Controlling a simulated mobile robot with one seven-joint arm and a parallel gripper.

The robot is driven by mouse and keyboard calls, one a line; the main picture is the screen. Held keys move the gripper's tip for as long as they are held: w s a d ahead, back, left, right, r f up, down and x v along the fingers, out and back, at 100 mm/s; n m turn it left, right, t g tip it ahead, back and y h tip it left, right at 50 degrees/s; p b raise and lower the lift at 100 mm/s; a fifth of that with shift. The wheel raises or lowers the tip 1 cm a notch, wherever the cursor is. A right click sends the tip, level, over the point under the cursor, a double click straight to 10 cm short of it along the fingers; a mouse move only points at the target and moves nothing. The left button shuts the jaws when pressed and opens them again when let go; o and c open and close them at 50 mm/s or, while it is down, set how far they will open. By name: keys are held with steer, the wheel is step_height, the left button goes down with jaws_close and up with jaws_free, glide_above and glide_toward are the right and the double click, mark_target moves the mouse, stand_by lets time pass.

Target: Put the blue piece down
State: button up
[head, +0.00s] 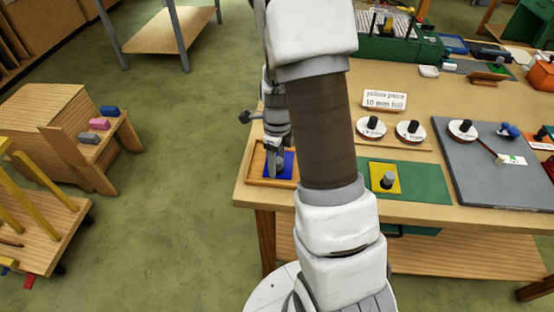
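The blue piece (289,160) is a flat blue sheet with a grey knob (281,167) on top. It shows inside the outline of a shallow wooden tray (252,179) at the bench's left front corner. I cannot tell whether it lies on the tray floor or is slightly above it. My gripper (276,161) points down over the blue piece, with its fingertips at or beside the knob. Whether the fingers are closed on the knob is too small to tell. My arm hides the area right of the tray.
A yellow piece (377,184) with a knob lies on a green mat (428,183). Labelled round reels (371,129) and a sign (384,100) stand behind it. A grey board (478,178) is at right. A wooden stand (126,135) with coloured blocks is at left, across open floor.

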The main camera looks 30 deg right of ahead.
steer(key=s+a+r+n+t, duration=0.1)
steer(key=s+a+r+n, duration=0.1)
steer(key=r+n, duration=0.35)
steer(key=s+a+r+n+t+p, duration=0.1)
steer(key=a+r+n, duration=0.1)
steer(key=r, duration=0.7)
steer(key=s+a+r+n, duration=0.2)
steer(key=r+n, duration=0.1)
steer(key=r, duration=0.4)
steer(key=s+a+r+n+t, duration=0.1)
steer(key=s+a+r+n, duration=0.1)
steer(key=s+n, duration=0.3)
steer(key=s+a+r+n+t, duration=0.2)
steer(key=s+r+n, duration=0.2)
steer(key=n, duration=0.8)
steer(key=shift+s+a+r+t, duration=0.15)
steer(key=shift+s+a+t, duration=0.2)
steer(key=shift+s, duration=0.9)
